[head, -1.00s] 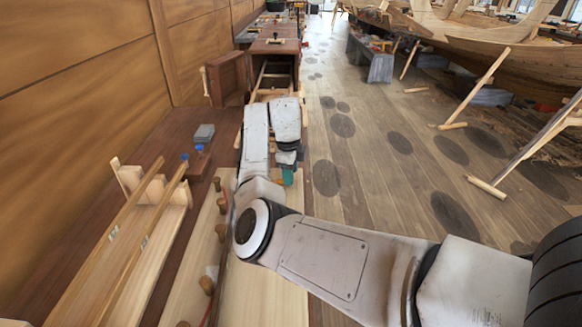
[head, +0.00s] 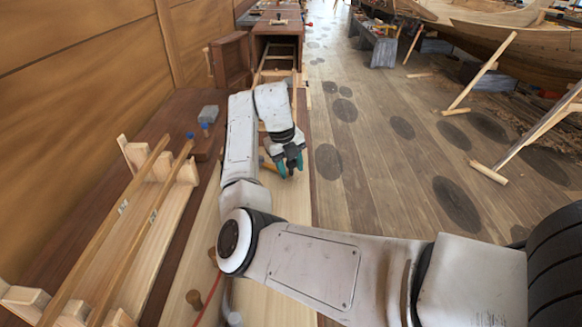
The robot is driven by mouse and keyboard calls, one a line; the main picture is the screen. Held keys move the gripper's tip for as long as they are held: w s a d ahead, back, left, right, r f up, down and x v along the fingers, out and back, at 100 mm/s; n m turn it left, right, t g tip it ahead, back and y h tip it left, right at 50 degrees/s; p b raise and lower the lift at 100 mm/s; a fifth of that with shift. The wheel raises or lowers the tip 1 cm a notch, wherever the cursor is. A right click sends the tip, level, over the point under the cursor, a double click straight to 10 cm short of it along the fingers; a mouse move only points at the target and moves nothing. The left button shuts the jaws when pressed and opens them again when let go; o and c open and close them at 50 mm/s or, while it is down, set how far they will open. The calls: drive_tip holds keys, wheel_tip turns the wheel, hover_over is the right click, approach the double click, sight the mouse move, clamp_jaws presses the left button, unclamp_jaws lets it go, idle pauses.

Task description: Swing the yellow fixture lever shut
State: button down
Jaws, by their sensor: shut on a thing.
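My gripper (head: 289,168), with teal fingers, points down over the right side of the pale workbench board in the head view. A small bit of yellow, seemingly the fixture lever (head: 267,163), shows just left of the fingers. The gripper is shut on it as far as I can see. Most of the lever and its pivot are hidden behind my arm and gripper, so I cannot tell its angle.
A wooden rack with long strips (head: 118,232) stands at left on the dark bench. A grey block (head: 208,114) and blue-topped items lie behind it. The plank floor at right is open, with props (head: 480,75) under the hull.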

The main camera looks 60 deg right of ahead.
drive_tip(key=shift+w+a+r+m, duration=0.2)
drive_tip(key=shift+a+m, duration=0.15)
drive_tip(key=shift+m, duration=0.15)
drive_tip(key=c, duration=1)
unclamp_jaws()
drive_tip(key=shift+c, duration=0.2)
drive_tip(key=shift+o, duration=1.3)
drive_tip(key=shift+s+f, duration=0.1)
drive_tip(key=shift+a, duration=0.1)
wheel_tip(320, 180, up, 11)
drive_tip(key=w+a+b, duration=0.1)
drive_tip(key=shift+w+a+f, duration=0.2)
drive_tip(key=shift+a, duration=0.05)
